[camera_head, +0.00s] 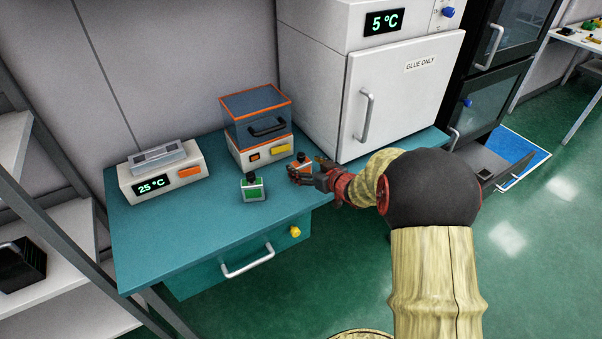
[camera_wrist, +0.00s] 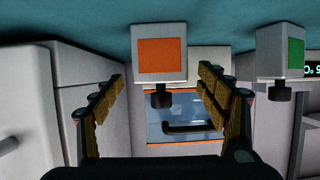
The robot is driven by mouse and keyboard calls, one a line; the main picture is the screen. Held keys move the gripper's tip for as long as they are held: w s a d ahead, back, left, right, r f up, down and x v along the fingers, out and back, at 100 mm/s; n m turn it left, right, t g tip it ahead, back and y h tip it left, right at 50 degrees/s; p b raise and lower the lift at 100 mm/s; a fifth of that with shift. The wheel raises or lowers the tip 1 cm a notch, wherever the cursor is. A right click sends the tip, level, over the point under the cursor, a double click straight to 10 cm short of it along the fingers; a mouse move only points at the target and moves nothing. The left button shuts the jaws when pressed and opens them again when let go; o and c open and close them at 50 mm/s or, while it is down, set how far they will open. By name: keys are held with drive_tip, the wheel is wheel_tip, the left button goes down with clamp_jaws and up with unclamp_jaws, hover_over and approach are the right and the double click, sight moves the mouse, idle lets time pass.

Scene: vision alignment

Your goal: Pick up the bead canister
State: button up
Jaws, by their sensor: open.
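Two small white canisters with black caps stand upright on the teal bench (camera_head: 190,235). One has an orange label (camera_head: 303,167); the other, to its left, has a green label (camera_head: 252,190). No writing on them can be read, so I cannot tell which is the bead canister. My gripper (camera_head: 308,173) is open, low over the bench at the orange-labelled one. In the wrist view, upside down, that orange-labelled canister (camera_wrist: 160,60) shows between my spread fingers, with space on both sides. The green-labelled one (camera_wrist: 282,55) is outside the fingers, to the right.
Behind the canisters is a device with a clear orange-rimmed lid (camera_head: 256,104). A white device reading 25 °C (camera_head: 163,172) stands at the left. A white cabinet marked GLUE ONLY (camera_head: 400,95) stands close behind my gripper. The bench's front left is clear.

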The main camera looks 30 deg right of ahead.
sight(305, 166)
drive_tip(key=shift+b+x, duration=0.4)
drive_tip(key=shift+x, duration=1.1)
drive_tip(key=shift+c, duration=1.4)
drive_tip(key=c, duration=1.1)
drive_tip(key=shift+c, duration=0.3)
